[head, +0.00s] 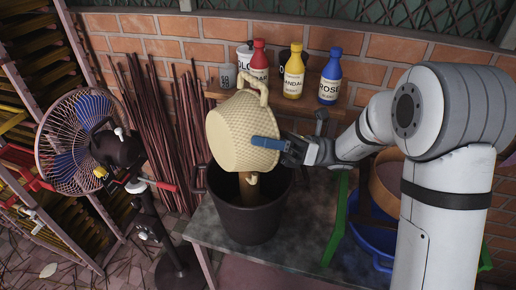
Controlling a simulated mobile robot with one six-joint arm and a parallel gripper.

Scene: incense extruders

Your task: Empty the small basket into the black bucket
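The black bucket stands upright on the grey table. A tan piece (249,188) shows between the basket and the bucket's mouth; I cannot tell if it is falling or standing in the bucket. The basket's opening and contents are hidden, and most of the bucket's inside is too.
The grey table (315,255) holds the bucket. Behind, a wooden shelf (345,103) carries red, yellow and blue bottles (330,78). A fan (75,140) stands left, beside bundled brown sticks (150,130). A blue basin (372,238) and a round sieve (385,185) are at right.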

